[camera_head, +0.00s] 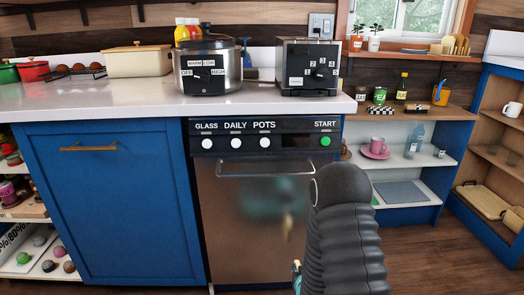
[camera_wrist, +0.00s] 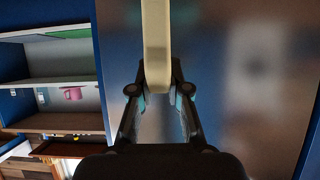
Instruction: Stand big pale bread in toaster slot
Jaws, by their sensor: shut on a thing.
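In the wrist view a pale cream slab, the big pale bread (camera_wrist: 156,40), is seen edge-on and runs out of the top of the picture. My gripper (camera_wrist: 158,78) is shut on its near end, with one finger on each side. In the head view my dark arm stands in front of the dishwasher and hides most of the gripper; the bread cannot be made out there. The toaster (camera_head: 307,80), a black and silver box with a numbered dial on its front, stands on the white counter near its right end. Its slots cannot be clearly seen from here.
A slow cooker (camera_head: 208,68) stands left of the toaster, with bottles behind it. A cream lidded box (camera_head: 137,61) is farther left. The dishwasher (camera_head: 255,205) is closed below the counter (camera_head: 90,97). Open shelves (camera_head: 405,165) stand to the right. Some counter front is free.

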